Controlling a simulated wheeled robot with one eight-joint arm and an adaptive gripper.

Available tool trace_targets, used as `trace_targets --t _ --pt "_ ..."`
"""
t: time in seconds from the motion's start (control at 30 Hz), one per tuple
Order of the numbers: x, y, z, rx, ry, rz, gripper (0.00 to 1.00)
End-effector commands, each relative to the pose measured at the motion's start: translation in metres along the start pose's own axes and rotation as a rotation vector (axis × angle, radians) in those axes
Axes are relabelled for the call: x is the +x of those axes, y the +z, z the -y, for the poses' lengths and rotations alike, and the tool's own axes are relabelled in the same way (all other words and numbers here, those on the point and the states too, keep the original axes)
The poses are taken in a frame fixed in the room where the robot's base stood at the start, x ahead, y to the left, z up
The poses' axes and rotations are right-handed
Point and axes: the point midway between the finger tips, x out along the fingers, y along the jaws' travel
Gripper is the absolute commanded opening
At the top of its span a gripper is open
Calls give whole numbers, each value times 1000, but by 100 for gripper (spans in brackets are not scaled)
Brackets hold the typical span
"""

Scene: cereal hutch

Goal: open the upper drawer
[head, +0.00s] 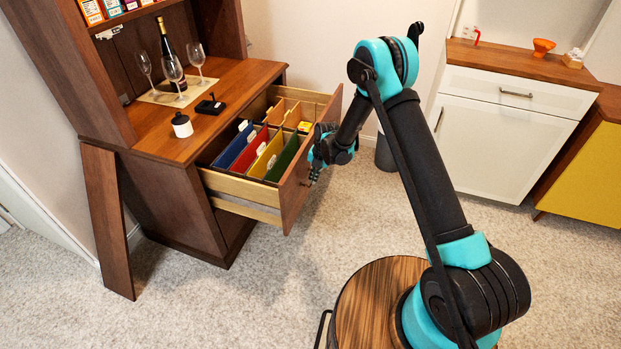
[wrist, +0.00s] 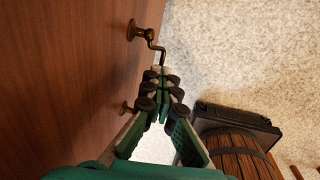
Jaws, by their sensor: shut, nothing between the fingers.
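The upper drawer (head: 294,198) of the wooden hutch stands well out from the cabinet, its inside showing in the head view. Blue, red, yellow and green files (head: 265,155) stand in it. Its brown front (wrist: 70,70) fills the left of the wrist view. A brass handle (wrist: 151,36) with two mounts sits on that front; its middle is hidden behind my fingers. My gripper (wrist: 161,78) is shut with nothing between its fingers, its tips at the handle; I cannot tell if they touch it. In the head view my gripper (head: 314,176) is just outside the drawer front.
Wine glasses (head: 172,70), a bottle (head: 167,45) and a small jar (head: 182,125) stand on the hutch top. A loose board (head: 107,220) leans at its left side. A dark bin (head: 385,154) and a white cabinet (head: 500,135) stand behind my arm.

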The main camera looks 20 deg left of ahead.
Motion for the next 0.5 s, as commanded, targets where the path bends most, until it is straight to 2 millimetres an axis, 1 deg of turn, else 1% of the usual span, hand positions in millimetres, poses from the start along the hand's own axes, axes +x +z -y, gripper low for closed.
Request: trace_targets --t 0.4,0.43,0.5 --pt "2 0 2 -1 -3 0 0" --pt "2 0 2 -1 -3 0 2" --pt "2 0 2 -1 -3 0 11"
